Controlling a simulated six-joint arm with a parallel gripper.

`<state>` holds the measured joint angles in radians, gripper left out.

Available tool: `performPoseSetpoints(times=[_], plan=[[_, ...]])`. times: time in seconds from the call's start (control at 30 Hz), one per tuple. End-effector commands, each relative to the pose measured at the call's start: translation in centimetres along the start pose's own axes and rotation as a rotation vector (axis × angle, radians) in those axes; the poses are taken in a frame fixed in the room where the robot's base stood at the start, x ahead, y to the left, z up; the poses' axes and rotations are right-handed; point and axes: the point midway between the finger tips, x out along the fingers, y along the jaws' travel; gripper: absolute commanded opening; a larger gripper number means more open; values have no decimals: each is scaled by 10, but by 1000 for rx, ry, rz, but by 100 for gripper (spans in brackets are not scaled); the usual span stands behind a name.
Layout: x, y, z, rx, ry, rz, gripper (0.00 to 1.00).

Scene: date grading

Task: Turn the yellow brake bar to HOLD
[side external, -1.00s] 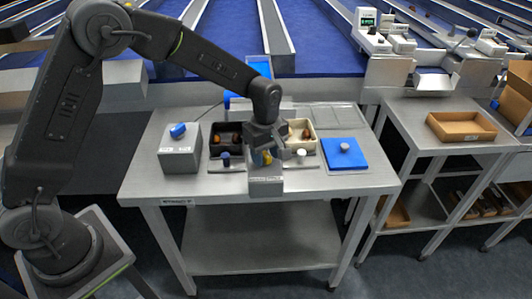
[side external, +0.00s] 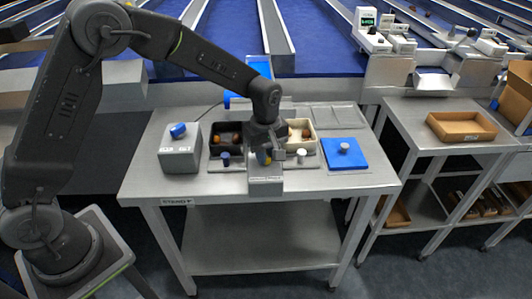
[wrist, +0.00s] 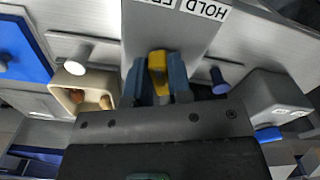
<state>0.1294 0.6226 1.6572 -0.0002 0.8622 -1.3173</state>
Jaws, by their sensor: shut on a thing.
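The yellow brake bar (wrist: 158,66) shows upright in the wrist view, between the two fingers of my gripper (wrist: 160,82). My gripper is shut on it. In the wrist view the block carries a white label (wrist: 205,8) reading HOLD, beside a second word cut off by the frame edge. The fingers hide much of the bar, so I cannot tell its exact setting.
A dark bin (side external: 214,149) and a cream bin (side external: 315,143) with dates stand either side of my gripper. A blue knob (side external: 225,158) and a white knob (side external: 301,155) flank the block. A grey box (side external: 180,158) is left, a blue plate (side external: 334,158) right.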

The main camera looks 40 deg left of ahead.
Motion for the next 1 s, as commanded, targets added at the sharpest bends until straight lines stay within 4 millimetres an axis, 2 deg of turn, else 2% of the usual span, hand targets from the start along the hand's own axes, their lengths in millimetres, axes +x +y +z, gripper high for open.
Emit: performPoseSetpoints(times=[0.7, 1.0], plan=[[-1, -4, -2, 639, 1, 2, 0], [-1, -5, -3, 836, 2, 2, 0]])
